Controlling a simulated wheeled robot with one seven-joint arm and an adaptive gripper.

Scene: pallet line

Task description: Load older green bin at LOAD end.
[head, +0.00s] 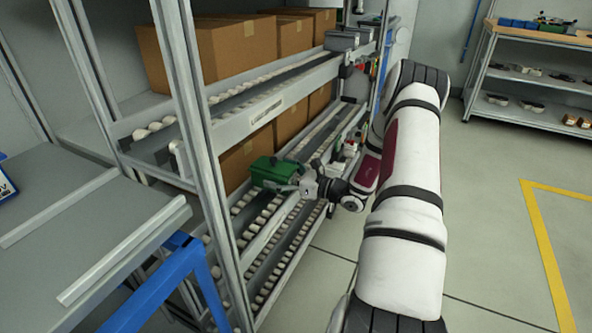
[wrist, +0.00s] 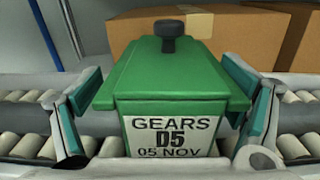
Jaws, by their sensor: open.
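A green bin (head: 274,172) sits on a roller lane of the flow rack in the head view. In the wrist view the green bin (wrist: 175,80) fills the middle, with a dark knob on top and a white label reading "GEARS D5 05 NOV". My gripper (head: 300,186) is at the bin's near side. In the wrist view my gripper (wrist: 168,118) is open, with one teal-padded finger on each side of the bin. The left pad is close to the bin's side; I cannot tell whether it touches. No second green bin is in clear view.
Cardboard boxes (head: 220,48) stand on the rack's upper level, and more boxes (head: 290,122) are behind the green bin. A grey rack post (head: 190,110) stands to the left. A grey table (head: 70,215) is at left. The floor (head: 480,230) at right is clear.

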